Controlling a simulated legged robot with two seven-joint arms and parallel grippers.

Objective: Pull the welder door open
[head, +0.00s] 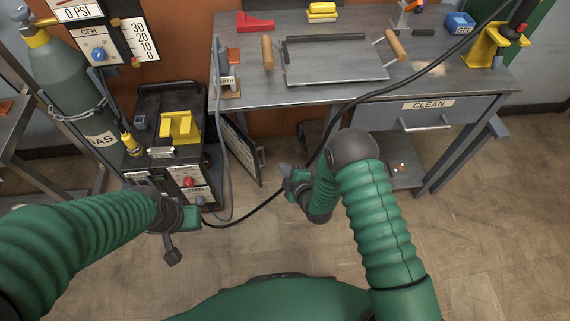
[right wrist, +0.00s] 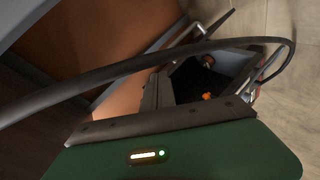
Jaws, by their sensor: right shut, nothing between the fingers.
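The welder (head: 180,160) is a dark box with a yellow block on top, standing on the floor at the left of the workbench. Its door (head: 241,150) is a thin dark-edged panel that stands out at an angle from the welder's right side, so it looks open. My right gripper (head: 285,169) is shut and empty, right of the door's outer edge and apart from it in the head view. In the right wrist view its green body fills the bottom. My left gripper (head: 172,254) is low in front of the welder; its fingers are too unclear to judge.
A black cable (head: 335,120) runs from the upper right past my right gripper to the floor by the welder; it crosses the right wrist view too. The workbench (head: 450,75) with a drawer stands behind. A gas bottle (head: 70,90) stands left. Floor at right is clear.

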